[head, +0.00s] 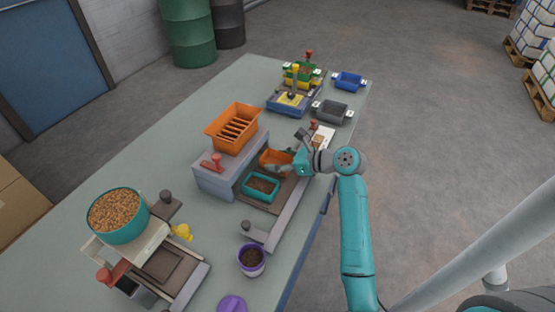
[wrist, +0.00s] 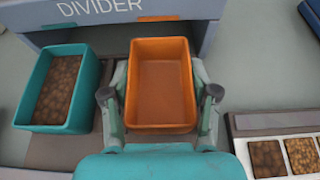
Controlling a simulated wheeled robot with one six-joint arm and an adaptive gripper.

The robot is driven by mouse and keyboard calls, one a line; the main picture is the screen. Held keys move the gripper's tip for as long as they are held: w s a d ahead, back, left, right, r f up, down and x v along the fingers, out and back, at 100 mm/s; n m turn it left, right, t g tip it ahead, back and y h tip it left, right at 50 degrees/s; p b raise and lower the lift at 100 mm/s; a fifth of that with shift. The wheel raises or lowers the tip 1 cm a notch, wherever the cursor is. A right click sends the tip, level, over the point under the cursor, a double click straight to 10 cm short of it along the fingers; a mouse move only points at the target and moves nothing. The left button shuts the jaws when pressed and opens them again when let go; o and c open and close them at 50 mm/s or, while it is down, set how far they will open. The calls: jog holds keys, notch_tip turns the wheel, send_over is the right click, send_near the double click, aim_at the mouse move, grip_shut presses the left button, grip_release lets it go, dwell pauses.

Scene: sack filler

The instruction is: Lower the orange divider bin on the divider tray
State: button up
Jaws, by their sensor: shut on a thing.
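My gripper (head: 293,166) is shut on the orange divider bin (head: 274,157), its fingers on either side of it. In the wrist view my gripper (wrist: 161,78) frames the bin (wrist: 162,82), which looks empty and upright. The brown divider tray (head: 281,205) lies in front of the grey divider; part of it shows in the wrist view (wrist: 62,150). The bin is over the tray's far end, beside a teal bin (head: 261,187) of brown pellets, with a small gap between them. I cannot tell whether the orange bin touches the tray.
The grey divider (head: 222,182) with an orange slotted hopper (head: 234,126) stands behind the tray. A sample card (wrist: 280,155) lies to the right in the wrist view. A purple pot (head: 251,261) stands at the near end. Grey (head: 333,112) and blue (head: 348,82) bins stand farther off.

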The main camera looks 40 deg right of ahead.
jog(key=o, duration=1.2)
jog(key=shift+o, duration=1.2)
notch_tip(320, 180, up, 8)
dwell(0.3)
